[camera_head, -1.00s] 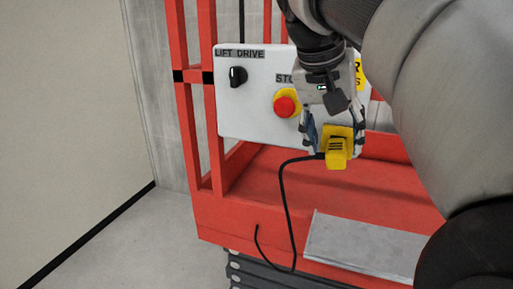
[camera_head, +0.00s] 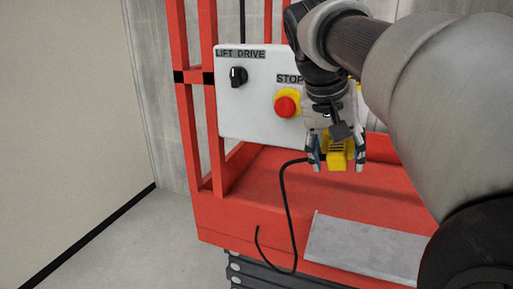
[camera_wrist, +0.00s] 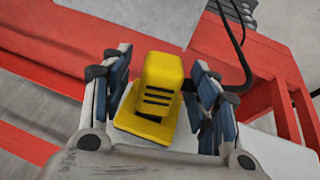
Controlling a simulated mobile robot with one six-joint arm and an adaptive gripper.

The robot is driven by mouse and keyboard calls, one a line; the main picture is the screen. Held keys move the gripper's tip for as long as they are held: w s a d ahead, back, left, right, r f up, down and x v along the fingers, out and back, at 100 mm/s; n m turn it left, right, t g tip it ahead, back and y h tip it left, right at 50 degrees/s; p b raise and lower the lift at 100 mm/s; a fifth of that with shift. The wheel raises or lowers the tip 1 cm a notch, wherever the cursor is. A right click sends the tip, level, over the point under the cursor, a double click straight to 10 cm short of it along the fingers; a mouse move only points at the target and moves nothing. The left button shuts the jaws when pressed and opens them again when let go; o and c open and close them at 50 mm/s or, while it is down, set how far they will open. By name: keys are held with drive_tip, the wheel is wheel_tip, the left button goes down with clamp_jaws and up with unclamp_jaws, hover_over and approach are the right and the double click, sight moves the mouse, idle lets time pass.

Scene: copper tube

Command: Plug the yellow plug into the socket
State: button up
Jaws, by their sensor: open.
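The yellow plug (camera_head: 337,161) has dark slots and a black cable (camera_head: 285,205). In the head view it sits in front of the lower right of the white control panel. My gripper (camera_head: 337,168) is open, with one finger on each side of the plug. In the wrist view the plug (camera_wrist: 163,80) stands between the spread fingers (camera_wrist: 160,68), with gaps on both sides. A yellow square base (camera_wrist: 150,128) shows at its near end. I cannot tell whether that base belongs to the plug or to a socket. No socket opening can be made out.
The white panel (camera_head: 255,115) carries a black knob (camera_head: 237,76) and a red stop button (camera_head: 285,106). It stands on a red lift platform (camera_head: 225,215) with red rails. A grey plate (camera_head: 365,248) lies at the platform's front. Floor to the left is clear.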

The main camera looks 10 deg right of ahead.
drive_tip(key=c, duration=1.2)
drive_tip(key=shift+o, duration=0.2)
drive_tip(key=shift+a+r, duration=0.25)
drive_tip(key=shift+r, duration=0.2)
drive_tip(key=shift+c, duration=0.4)
drive_tip(key=s+a+r, duration=0.2)
drive_tip(key=a, duration=0.2)
drive_tip(key=s+a+r, duration=0.2)
drive_tip(key=a, duration=0.2)
drive_tip(key=s+a+r, duration=0.3)
drive_tip(key=shift+a+r, duration=0.1)
drive_tip(key=shift+a, duration=0.3)
clamp_jaws()
drive_tip(key=shift+d, duration=0.1)
